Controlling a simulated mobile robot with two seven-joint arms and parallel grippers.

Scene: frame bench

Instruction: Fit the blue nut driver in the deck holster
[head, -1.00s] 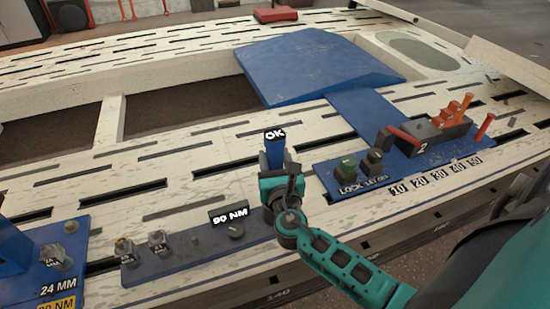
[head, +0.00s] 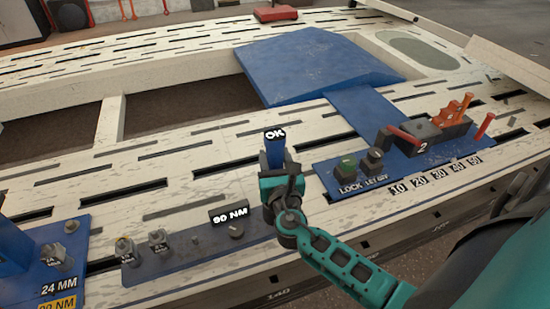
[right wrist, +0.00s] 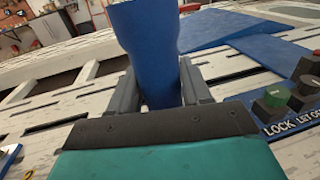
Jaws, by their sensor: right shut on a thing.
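The blue nut driver (head: 275,153) stands roughly upright at the middle of the bench's front strip, with an OK sign across its top in the head view. My right gripper (head: 279,176) is shut on it. In the right wrist view, the driver (right wrist: 148,45) is a blue shaft, wider at the top, between the two grey fingers (right wrist: 155,92). Its lower end is hidden behind the gripper, so I cannot tell what it rests in or touches. I cannot pick out the holster for sure. My left gripper is not in view.
A dark plate (head: 190,250) with bolts and a 90 NM sign (head: 229,216) lies left of the gripper. A blue panel (head: 325,175) with LOCK and LET OFF knobs and orange-red levers is to the right. A blue ramp (head: 315,65) lies behind. The slotted bench has openings.

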